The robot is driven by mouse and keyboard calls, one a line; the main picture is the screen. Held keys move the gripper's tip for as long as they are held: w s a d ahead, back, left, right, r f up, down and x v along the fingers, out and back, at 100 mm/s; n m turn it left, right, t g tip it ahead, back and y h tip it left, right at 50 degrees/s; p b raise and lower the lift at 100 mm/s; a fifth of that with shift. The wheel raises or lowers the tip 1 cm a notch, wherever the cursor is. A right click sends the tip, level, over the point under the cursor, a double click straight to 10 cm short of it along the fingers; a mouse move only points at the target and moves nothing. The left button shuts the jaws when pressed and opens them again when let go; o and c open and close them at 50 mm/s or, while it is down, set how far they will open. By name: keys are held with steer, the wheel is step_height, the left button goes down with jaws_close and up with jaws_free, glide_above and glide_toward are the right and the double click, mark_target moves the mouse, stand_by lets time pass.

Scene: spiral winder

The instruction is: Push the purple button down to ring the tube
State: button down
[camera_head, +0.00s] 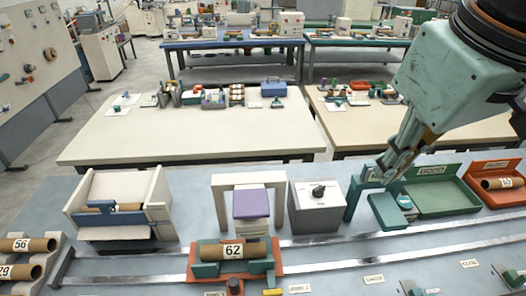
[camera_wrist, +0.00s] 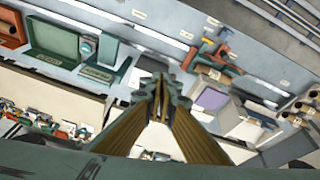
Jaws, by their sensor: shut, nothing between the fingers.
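The purple button (camera_head: 258,203) is a flat-topped block on a pale stack under a white arch (camera_head: 250,180), left of the grey box with a black knob. It also shows in the wrist view (camera_wrist: 211,99), right of my fingers. A brown tube marked 62 (camera_head: 232,250) lies in a green cradle on an orange-red carriage, just in front of the button. My gripper (camera_head: 372,180) is to the right of the button and of the knob box, apart from both. In the wrist view its fingertips (camera_wrist: 161,84) are together with nothing between them.
The knob box (camera_head: 318,207) stands between the button and my gripper. Green (camera_head: 440,190) and orange (camera_head: 495,184) trays are at the right. A white-sided holder (camera_head: 118,205) and tubes marked 56 and 29 are at the left. Metal rails (camera_head: 390,238) run along the front.

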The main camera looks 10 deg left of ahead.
steer(key=w+a+n+g+y+p, duration=0.1)
steer(key=w+a+n+g+p, duration=0.1)
steer(key=w+a+n+p, duration=1.35)
steer(key=g+h, duration=0.2)
glide_above(252, 200)
step_height(252, 200, down, 4)
steer(key=shift+a+f, duration=0.1)
steer(key=shift+f, duration=0.05)
stand_by(0.6)
steer(key=shift+f+b, duration=0.2)
steer(key=shift+b, duration=0.1)
steer(key=shift+f+b, duration=3.9)
steer(key=shift+f, duration=3)
